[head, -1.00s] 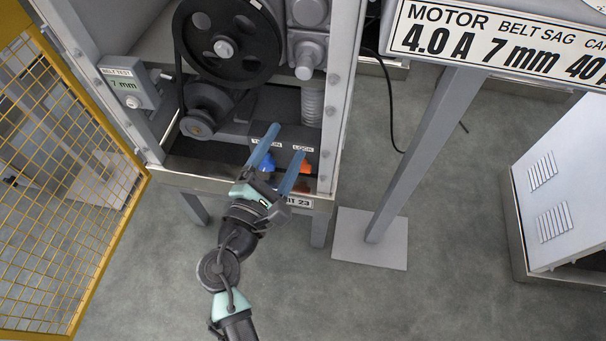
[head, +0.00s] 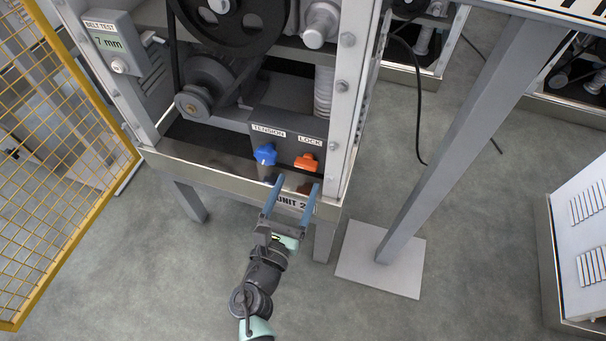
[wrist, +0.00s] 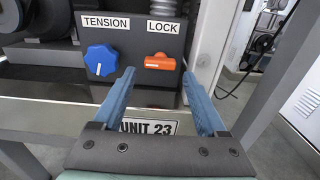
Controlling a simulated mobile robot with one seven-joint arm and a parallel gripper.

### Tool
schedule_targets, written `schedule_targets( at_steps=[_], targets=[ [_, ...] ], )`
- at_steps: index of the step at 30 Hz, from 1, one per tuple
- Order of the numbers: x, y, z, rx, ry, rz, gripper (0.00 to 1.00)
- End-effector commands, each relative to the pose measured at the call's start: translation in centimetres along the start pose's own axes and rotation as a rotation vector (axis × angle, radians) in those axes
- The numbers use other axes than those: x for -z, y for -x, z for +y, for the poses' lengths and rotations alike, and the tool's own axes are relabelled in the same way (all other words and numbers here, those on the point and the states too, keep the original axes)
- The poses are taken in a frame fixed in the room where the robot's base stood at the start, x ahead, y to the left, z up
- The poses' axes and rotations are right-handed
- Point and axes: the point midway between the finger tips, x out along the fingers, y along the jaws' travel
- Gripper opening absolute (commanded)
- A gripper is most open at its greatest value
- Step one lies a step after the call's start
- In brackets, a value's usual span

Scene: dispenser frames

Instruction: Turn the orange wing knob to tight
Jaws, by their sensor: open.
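The orange wing knob (head: 306,162) sits under the LOCK label on the grey panel at the bottom of the machine. In the wrist view the orange wing knob (wrist: 160,63) shows its wing lying roughly level. The blue knob (head: 265,154) is left of it under the TENSION label, and it also shows in the wrist view (wrist: 101,60). My gripper (head: 296,182) is open and empty, its blue fingers pointing at the panel, just in front of and below the knobs. In the wrist view my gripper (wrist: 160,84) has the orange knob ahead, between and beyond its fingertips, apart from them.
A ledge with a UNIT 23 plate (wrist: 150,127) runs below the panel. A metal post (head: 340,110) rises right of the knobs. The belt test meter (head: 113,44) reads 7 mm. A yellow mesh gate (head: 60,150) stands open at left. A sign post (head: 450,150) stands right.

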Motion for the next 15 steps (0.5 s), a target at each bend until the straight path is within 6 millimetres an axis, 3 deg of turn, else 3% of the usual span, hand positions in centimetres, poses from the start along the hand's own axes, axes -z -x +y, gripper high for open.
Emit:
schedule_targets(
  at_steps=[6,15],
  targets=[
    [0.2,-3.5,0.0,0.002,-0.001,-0.001,0.75],
    [0.1,-4.8,-0.1,0.001,0.0,0.001,0.75]
  ],
)
